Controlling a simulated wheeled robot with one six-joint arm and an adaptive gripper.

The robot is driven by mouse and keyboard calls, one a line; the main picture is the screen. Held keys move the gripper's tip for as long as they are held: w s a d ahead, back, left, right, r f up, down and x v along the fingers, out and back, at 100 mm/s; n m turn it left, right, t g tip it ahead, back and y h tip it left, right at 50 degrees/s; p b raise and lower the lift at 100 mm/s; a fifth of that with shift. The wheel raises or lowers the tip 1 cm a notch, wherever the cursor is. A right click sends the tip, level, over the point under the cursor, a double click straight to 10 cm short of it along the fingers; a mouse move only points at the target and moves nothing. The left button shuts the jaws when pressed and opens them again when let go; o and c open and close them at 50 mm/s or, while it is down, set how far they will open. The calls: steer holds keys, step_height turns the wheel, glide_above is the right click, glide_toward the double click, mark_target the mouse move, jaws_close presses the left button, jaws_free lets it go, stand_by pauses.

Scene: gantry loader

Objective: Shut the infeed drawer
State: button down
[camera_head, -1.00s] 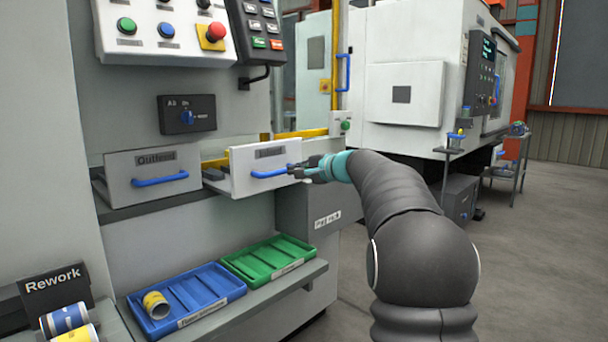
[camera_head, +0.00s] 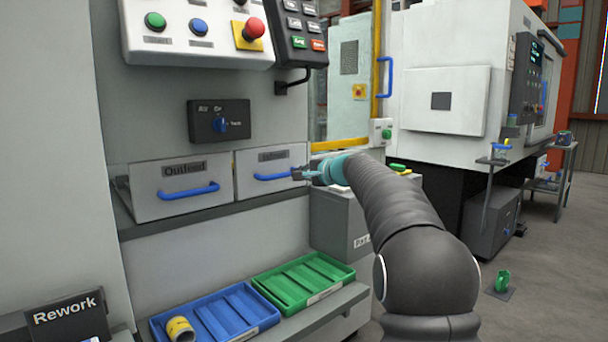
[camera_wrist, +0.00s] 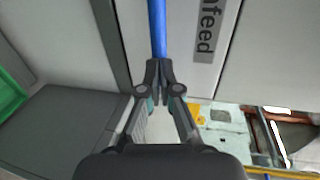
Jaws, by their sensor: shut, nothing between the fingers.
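The infeed drawer (camera_head: 262,158) is the right-hand white drawer, with a blue bar handle (camera_head: 274,176). Its front sits close in to the machine, and no open interior shows; whether a small gap is left I cannot tell. My gripper (camera_head: 297,174) is shut at the right end of the handle, with nothing between its fingers. In the wrist view, the closed fingertips (camera_wrist: 160,64) meet the end of the blue handle (camera_wrist: 157,28) beside the drawer label (camera_wrist: 207,28). They look to be touching it.
The outfeed drawer (camera_head: 150,198) is just left and sticks out somewhat. A blue tray (camera_head: 262,321) holding a yellow can and a green tray (camera_head: 341,269) lie on the shelf below. A grey box (camera_head: 345,225) stands right, under my arm.

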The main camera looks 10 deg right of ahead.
steer(key=shift+a, duration=0.35)
